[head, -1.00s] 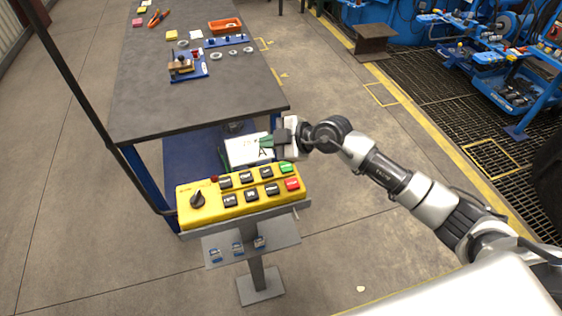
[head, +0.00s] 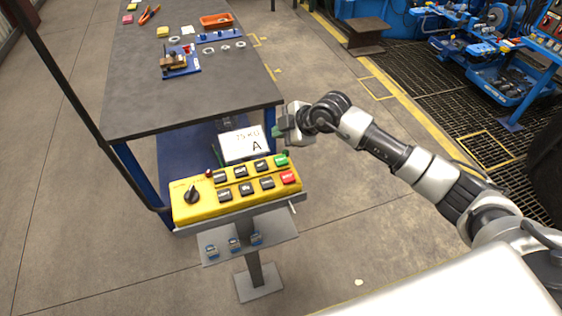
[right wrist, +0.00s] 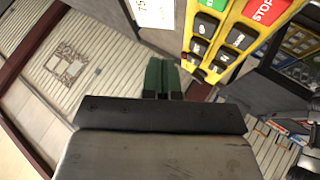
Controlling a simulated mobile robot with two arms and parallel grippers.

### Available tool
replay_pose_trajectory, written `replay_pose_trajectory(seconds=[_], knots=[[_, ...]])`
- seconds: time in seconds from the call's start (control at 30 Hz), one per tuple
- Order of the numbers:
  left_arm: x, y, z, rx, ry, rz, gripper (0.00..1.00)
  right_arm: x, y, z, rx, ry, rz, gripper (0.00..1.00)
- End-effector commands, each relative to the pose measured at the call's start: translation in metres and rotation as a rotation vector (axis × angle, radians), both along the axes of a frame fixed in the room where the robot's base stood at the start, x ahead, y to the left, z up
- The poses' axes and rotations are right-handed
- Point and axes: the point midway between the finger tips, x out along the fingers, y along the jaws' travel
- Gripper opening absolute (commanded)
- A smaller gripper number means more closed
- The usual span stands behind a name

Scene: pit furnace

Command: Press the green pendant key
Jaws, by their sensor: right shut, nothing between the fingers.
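The yellow pendant (head: 240,202) stands on a grey post, with a black rotary knob at its left and two rows of keys. The green key (head: 281,160) is at the right end of the far row, with the red key (head: 288,177) just in front of it. My right gripper (head: 279,132) is beyond the green key in the head view, apart from it. In the right wrist view its green fingers (right wrist: 162,77) are together and empty. There the green key (right wrist: 215,4) is partly cut off by the top edge, beside the red STOP key (right wrist: 263,10). My left gripper is not in view.
A white sign (head: 240,146) stands behind the pendant. A dark-topped workbench (head: 190,105) with small parts and an orange tray (head: 216,20) lies beyond. A small shelf (head: 280,225) is below the pendant.

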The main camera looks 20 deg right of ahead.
Motion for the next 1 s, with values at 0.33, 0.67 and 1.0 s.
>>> replay_pose_trajectory(seconds=[0.33,0.67,1.0], knots=[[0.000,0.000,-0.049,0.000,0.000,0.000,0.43,0.000,0.000,-0.054,0.001,0.000,-0.001,0.00],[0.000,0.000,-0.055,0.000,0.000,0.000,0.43,0.000,0.000,-0.070,0.000,0.000,0.000,0.00],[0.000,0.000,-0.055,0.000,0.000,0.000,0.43,0.000,0.000,-0.070,0.000,0.000,0.000,0.00]])
